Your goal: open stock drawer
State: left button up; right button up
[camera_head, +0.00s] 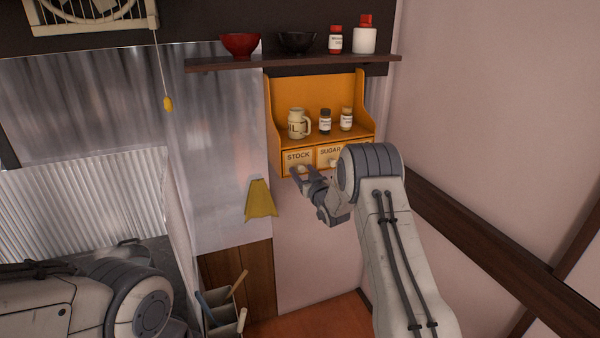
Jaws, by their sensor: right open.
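The stock drawer (298,158) is the left drawer of a small orange wall cabinet (268,118), with "STOCK" written on its pale front. It looks shut, flush with the sugar drawer (330,152) beside it. My right gripper (298,174) is open at the lower edge of the stock drawer, with its fingertips close to the front. I cannot tell whether it touches the drawer or its knob. My right forearm hides the right end of the cabinet. My left arm shows at the lower left, but its gripper is out of view.
A mug (298,124) and two small bottles stand on the cabinet shelf. Above, a dark shelf (300,62) holds bowls and bottles. A yellow cloth-like piece (260,199) hangs left of my gripper. A utensil holder (225,318) stands below. The pink wall at right is clear.

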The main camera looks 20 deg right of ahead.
jog(key=shift+c, duration=0.3)
grip_shut()
dwell(1.1)
